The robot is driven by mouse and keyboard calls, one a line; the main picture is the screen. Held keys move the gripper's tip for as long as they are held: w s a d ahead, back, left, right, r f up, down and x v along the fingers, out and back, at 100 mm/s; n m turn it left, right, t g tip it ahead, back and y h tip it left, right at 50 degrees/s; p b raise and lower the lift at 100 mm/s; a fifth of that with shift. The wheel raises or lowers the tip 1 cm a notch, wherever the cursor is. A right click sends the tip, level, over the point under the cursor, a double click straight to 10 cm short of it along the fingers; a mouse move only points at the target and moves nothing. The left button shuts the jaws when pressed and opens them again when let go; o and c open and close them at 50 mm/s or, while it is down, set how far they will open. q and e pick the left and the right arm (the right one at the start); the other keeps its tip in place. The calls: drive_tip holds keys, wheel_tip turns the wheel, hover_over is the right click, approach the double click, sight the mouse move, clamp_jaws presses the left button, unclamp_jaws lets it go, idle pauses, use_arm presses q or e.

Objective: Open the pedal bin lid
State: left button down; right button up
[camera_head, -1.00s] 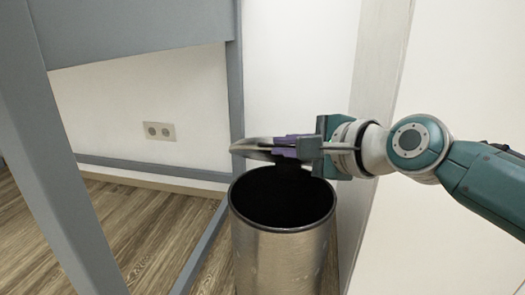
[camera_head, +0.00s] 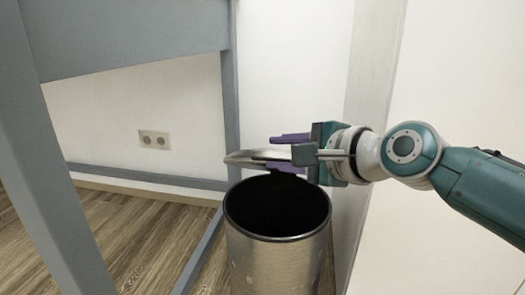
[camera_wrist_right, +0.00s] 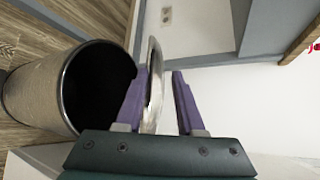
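The metal pedal bin (camera_head: 275,262) stands on the floor with its dark round mouth uncovered. It also shows in the right wrist view (camera_wrist_right: 35,95). Its lid (camera_head: 243,158) is raised at the back of the rim, seen nearly edge-on. My right gripper (camera_head: 271,152) is above the bin's back rim, with its purple fingers apart. In the right wrist view the lid (camera_wrist_right: 153,75) stands between the fingers, close against the left finger and clear of the right one. The bin's pedal is not visible. My left gripper is not in view.
A grey table (camera_head: 130,38) stands at the left, with a leg and low rails beside the bin. A wall socket (camera_head: 154,140) is behind it. A pale upright panel (camera_head: 375,90) is close on the bin's right. Wooden floor (camera_head: 130,235) is open at the left.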

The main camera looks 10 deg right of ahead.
drive_tip(key=p+v, duration=0.6)
drive_tip(key=v, duration=0.4)
drive_tip(key=shift+p, duration=0.4)
